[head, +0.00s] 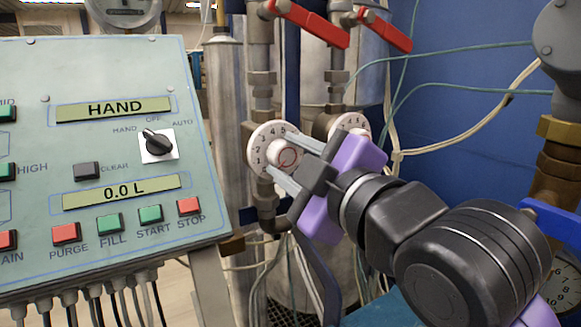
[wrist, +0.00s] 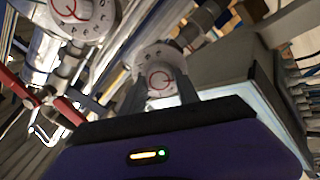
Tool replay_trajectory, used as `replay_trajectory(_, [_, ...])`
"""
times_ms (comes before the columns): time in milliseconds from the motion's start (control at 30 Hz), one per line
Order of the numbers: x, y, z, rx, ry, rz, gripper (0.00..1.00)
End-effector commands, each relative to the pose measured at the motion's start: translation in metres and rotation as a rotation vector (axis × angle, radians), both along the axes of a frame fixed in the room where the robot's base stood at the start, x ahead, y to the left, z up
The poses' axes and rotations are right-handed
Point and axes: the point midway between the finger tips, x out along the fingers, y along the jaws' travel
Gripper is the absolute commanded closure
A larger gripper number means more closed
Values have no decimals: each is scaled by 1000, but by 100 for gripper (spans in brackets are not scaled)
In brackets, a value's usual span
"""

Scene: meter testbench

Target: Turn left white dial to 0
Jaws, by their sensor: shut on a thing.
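The left white dial (head: 256,148) has black numerals and a round knob with a red mark. It sits on the left pipe beside the panel. My gripper (head: 286,158) is shut on its knob, with one finger above and one below. In the wrist view the left dial (wrist: 160,57) shows ahead, its knob between my fingertips (wrist: 160,90). The right white dial (head: 352,124) is partly hidden behind my gripper; it also shows at the upper left of the wrist view (wrist: 85,15). The number at the left dial's pointer cannot be read clearly.
A control panel (head: 90,210) reading HAND and 0.0 L stands close on the left. Two red valve levers (head: 310,24) (head: 384,30) hang above the dials. Thin green hoses and a pale cable (head: 470,132) run on the right.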

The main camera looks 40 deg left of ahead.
Motion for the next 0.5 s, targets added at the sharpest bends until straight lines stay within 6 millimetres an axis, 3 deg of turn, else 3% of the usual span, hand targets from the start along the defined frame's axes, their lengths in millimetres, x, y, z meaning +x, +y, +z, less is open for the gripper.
replay_trajectory(500, [-1, 0, -1, -13, -29, 2, 100])
